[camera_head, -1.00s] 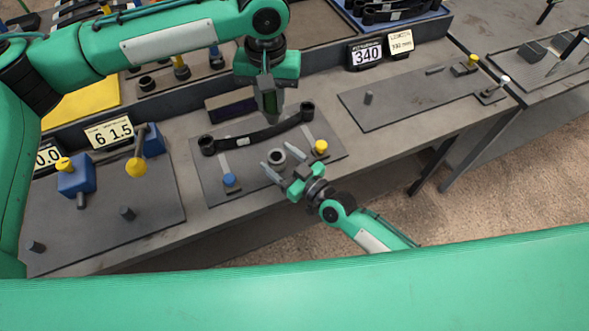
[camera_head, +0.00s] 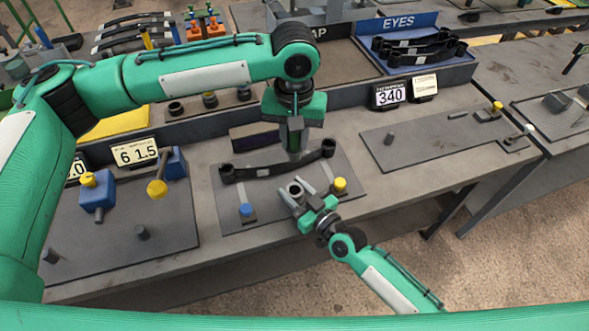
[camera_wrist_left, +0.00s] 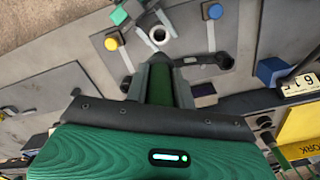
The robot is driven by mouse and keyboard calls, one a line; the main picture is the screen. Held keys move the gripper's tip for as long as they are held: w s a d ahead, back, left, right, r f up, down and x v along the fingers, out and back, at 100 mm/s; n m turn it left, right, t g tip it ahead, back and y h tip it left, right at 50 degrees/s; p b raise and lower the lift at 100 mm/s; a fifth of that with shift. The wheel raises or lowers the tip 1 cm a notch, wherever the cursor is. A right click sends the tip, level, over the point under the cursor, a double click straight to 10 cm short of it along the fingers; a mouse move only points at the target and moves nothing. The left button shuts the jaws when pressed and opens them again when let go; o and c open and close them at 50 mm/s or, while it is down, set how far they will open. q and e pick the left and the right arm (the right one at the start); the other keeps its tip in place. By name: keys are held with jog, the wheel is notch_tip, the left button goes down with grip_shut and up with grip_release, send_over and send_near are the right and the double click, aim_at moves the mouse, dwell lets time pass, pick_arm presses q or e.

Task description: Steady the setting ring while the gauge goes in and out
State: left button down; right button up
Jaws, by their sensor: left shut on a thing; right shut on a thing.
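The setting ring (camera_head: 296,188), a small grey ring, stands on the dark plate at the front. It also shows in the left wrist view (camera_wrist_left: 163,33). My right gripper (camera_head: 294,194) is shut on the ring, its fingers at the ring's sides. My left gripper (camera_head: 293,142) points down above and behind the ring, over the dark leaf spring (camera_head: 262,172). It is shut on a dark green piece (camera_wrist_left: 162,86), seen between its fingers in the left wrist view, apparently the gauge. The gauge's lower end cannot be made out. It appears clear of the ring.
A blue-knobbed post (camera_head: 246,210) and a yellow-knobbed post (camera_head: 340,184) stand either side of the ring. A dark display box (camera_head: 254,138) lies behind the spring. Blue blocks (camera_head: 97,190) stand on the left plate. The right plate (camera_head: 430,140) is mostly bare.

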aim_at(295, 159)
pick_arm(q)
notch_tip(295, 159, down, 7)
jog(key=n, duration=0.5)
jog(key=shift+r, duration=0.1)
jog(key=shift+f, duration=2.55)
jog(key=shift+s+f, duration=0.1)
jog(key=shift+f, duration=1.85)
dwell(1.4)
jog(key=shift+r, duration=3.1)
